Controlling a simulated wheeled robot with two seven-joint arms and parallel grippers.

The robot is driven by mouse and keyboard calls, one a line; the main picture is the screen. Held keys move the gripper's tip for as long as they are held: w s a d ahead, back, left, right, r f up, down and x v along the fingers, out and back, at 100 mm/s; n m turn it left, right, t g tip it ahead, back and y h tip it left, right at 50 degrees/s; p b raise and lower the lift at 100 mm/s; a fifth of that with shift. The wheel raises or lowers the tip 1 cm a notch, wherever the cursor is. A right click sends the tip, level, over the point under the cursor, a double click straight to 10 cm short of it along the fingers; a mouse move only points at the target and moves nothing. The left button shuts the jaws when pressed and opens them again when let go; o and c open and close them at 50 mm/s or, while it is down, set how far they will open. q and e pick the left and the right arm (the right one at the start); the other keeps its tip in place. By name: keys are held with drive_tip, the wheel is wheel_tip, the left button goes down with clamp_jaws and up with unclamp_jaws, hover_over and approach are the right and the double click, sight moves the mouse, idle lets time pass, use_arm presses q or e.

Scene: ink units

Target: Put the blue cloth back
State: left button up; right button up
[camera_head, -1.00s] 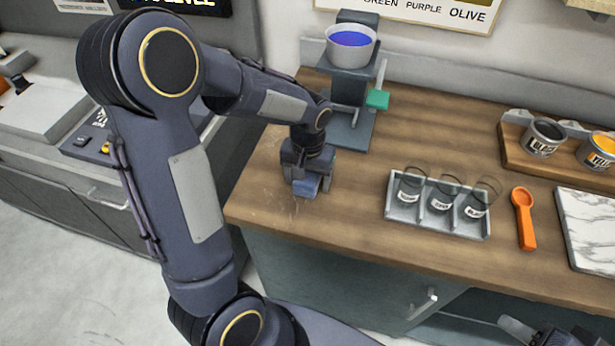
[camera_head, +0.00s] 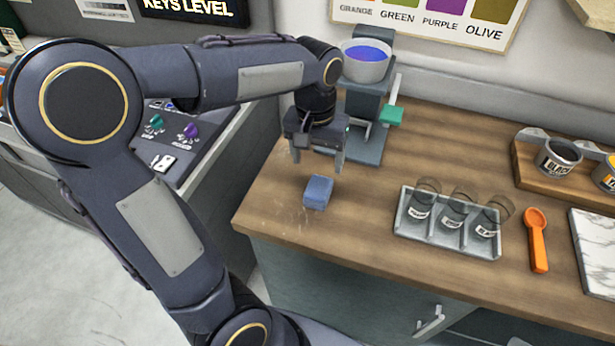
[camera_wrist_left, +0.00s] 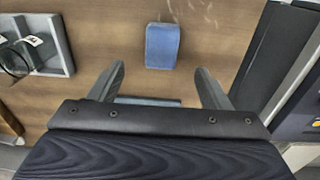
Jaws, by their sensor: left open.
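The blue cloth (camera_head: 318,192) is a small folded block lying on the wooden counter, near its left front part. It also shows in the left wrist view (camera_wrist_left: 162,46), ahead of the fingertips and roughly between their lines. My left gripper (camera_head: 316,162) is open and empty, above and behind the cloth, apart from it. Its two spread fingers show in the left wrist view (camera_wrist_left: 160,78). My right gripper does not show in the head view.
A stand holding a pot of blue liquid (camera_head: 365,62) is just behind my left gripper. A grey tray (camera_head: 448,238) with several labelled glasses sits right of the cloth. An orange scoop (camera_head: 537,240) and a marble board (camera_head: 597,240) lie further right. Counter around the cloth is clear.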

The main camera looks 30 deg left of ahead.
use_arm(q)
drive_tip(key=s+d+t+h, duration=0.1)
drive_tip(key=s+d+t, duration=0.1)
drive_tip(key=s, duration=0.6)
drive_tip(key=s+d+m+t+h, duration=0.1)
drive_tip(key=s+d+t+h, duration=0.1)
drive_tip(key=s, duration=0.5)
drive_tip(key=shift+s+f+t, duration=0.25)
drive_tip(key=shift+s+t, duration=0.15)
drive_tip(key=shift+t, duration=0.2)
